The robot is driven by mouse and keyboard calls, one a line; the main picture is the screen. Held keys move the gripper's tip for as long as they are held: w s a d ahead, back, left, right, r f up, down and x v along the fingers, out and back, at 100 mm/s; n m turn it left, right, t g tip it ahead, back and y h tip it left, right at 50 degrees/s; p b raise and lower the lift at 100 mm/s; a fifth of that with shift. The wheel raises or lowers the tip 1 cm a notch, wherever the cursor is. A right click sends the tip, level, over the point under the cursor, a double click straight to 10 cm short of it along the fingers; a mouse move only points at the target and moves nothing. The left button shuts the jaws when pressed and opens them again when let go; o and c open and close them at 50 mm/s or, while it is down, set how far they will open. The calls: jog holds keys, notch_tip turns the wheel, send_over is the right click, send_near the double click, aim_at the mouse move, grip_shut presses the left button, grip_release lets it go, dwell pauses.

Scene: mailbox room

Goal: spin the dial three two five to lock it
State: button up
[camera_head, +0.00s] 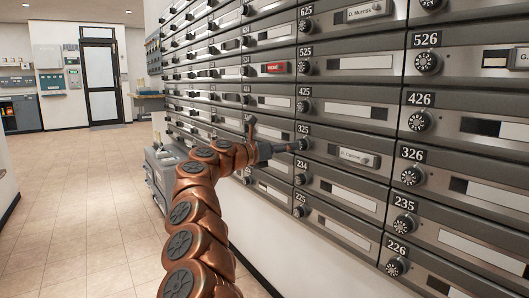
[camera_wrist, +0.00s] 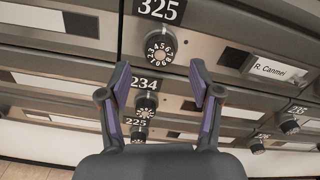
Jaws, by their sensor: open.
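The mailbox numbered 325 (camera_head: 345,156) has a dark round dial (camera_head: 303,144) at its left end, below its number plate.
Neighbouring dials are close: 234 (camera_wrist: 146,103) and 225 (camera_wrist: 138,134) lie below, and 326 (camera_head: 411,176) is to the right. The mailbox wall fills the right side. Open tiled floor (camera_head: 80,190) lies left, with a grey cabinet (camera_head: 163,170) near the wall.

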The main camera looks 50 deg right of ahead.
jog(key=v, duration=0.8)
jog(key=shift+d, duration=0.1)
dwell(0.6)
